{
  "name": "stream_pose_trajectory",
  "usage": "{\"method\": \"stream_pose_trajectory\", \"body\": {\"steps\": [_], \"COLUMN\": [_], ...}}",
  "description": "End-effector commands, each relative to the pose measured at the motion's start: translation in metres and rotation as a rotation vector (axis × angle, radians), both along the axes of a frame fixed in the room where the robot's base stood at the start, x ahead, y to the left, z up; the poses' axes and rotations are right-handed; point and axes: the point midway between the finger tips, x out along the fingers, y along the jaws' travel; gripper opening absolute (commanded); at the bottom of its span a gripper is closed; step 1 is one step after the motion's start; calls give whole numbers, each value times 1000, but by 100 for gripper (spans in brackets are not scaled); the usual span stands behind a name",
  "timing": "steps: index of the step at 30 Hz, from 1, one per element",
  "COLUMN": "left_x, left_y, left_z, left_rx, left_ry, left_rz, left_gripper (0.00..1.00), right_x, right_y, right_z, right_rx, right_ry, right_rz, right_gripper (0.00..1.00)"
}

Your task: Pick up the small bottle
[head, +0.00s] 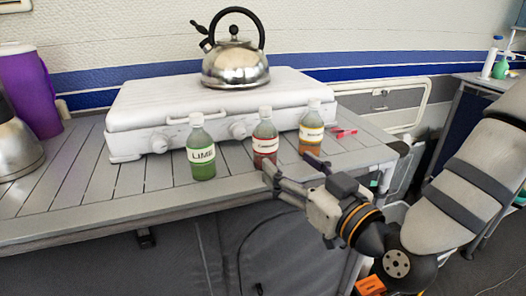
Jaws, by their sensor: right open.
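Three small bottles with white caps stand upright in a row on the slatted table (77,187). The green bottle (202,165) on the left has a label reading LIME. A red-brown bottle (265,134) stands in the middle and an orange bottle (311,134) on the right; their label text is too small to read. My right gripper (288,164) comes in from the right, open and empty, at the table's front edge. Its fingertips overlap the lower parts of the red-brown and orange bottles in the picture; I cannot tell whether they touch. My left gripper is out of view.
A white camp stove (150,107) stands close behind the bottles, with a steel kettle (236,66) on top. A purple pitcher (30,92) and another metal vessel (14,145) are at the left. Small red items (342,132) lie right of the orange bottle. The front left tabletop is clear.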

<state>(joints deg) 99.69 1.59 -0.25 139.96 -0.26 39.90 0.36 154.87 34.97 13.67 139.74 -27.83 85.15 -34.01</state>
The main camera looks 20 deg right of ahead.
Motion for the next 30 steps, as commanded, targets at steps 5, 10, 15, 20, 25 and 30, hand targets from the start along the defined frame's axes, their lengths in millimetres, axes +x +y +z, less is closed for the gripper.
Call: {"method": "stream_pose_trajectory", "body": {"steps": [5,10,15,20,25,30], "left_x": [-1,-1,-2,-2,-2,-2], "left_y": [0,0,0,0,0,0], "left_z": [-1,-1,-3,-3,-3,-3], "left_rx": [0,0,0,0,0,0], "left_ry": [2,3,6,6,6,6], "left_rz": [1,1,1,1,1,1], "left_gripper": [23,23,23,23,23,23], "right_x": [36,60,90,98,97,97], "right_y": [8,12,18,19,19,19], "right_z": [0,1,2,2,2,2], "right_rx": [-1,0,-1,0,0,0], "right_ry": [2,3,6,8,8,8], "right_rz": [0,-1,0,0,0,0], "right_gripper": [65,65,65,65,54,18]}}
